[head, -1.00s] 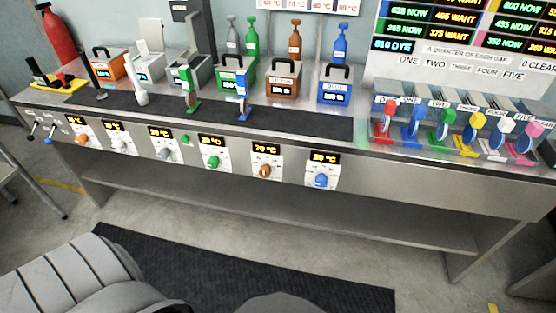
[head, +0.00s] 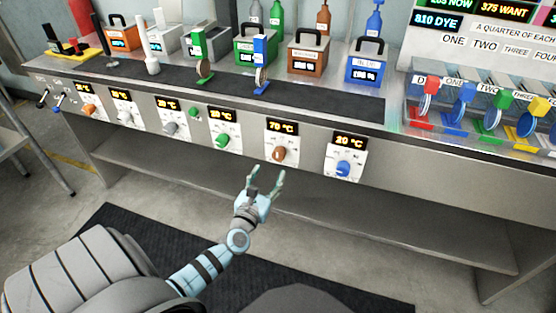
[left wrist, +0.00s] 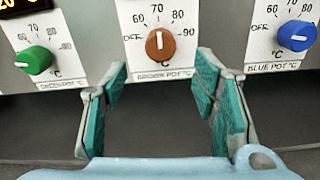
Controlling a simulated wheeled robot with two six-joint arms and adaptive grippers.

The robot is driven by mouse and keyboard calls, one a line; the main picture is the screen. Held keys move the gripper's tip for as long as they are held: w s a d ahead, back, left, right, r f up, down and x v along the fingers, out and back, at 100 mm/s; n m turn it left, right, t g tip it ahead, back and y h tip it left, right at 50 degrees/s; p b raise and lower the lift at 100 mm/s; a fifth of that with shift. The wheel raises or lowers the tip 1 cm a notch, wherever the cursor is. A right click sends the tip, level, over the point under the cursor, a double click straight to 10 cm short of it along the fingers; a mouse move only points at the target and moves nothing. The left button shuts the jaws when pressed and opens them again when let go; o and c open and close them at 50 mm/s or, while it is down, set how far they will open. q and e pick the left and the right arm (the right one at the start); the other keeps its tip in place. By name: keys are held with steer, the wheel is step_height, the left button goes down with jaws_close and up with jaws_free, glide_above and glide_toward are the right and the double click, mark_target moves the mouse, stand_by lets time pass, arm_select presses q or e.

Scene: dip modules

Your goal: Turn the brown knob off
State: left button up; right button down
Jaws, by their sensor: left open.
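The brown knob (head: 279,153) sits on a white dial plate on the front panel, under a display that reads about 70 °C. In the left wrist view the brown knob (left wrist: 160,44) has its white pointer line upright, toward 70; OFF is at the left of the dial. My left gripper (head: 265,178) is open and empty, just in front of and below the brown knob. In the left wrist view its teal-padded fingers (left wrist: 163,85) stand apart below the knob, not touching it. My right gripper is not in view.
A green knob (head: 222,140) is left of the brown one and a blue knob (head: 344,168) right of it. The brown pot (head: 307,57) stands on the counter above. A lower shelf (head: 300,218) runs below the panel. Space before the panel is free.

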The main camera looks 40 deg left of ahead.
mark_target(277, 158)
arm_select(q)
steer(key=b+x, duration=0.2)
steer(key=x, duration=0.6)
steer(key=shift+f, duration=0.15)
steer(key=shift+w+a, duration=0.15)
steer(key=shift+w, duration=0.3)
steer(key=c, duration=1.2)
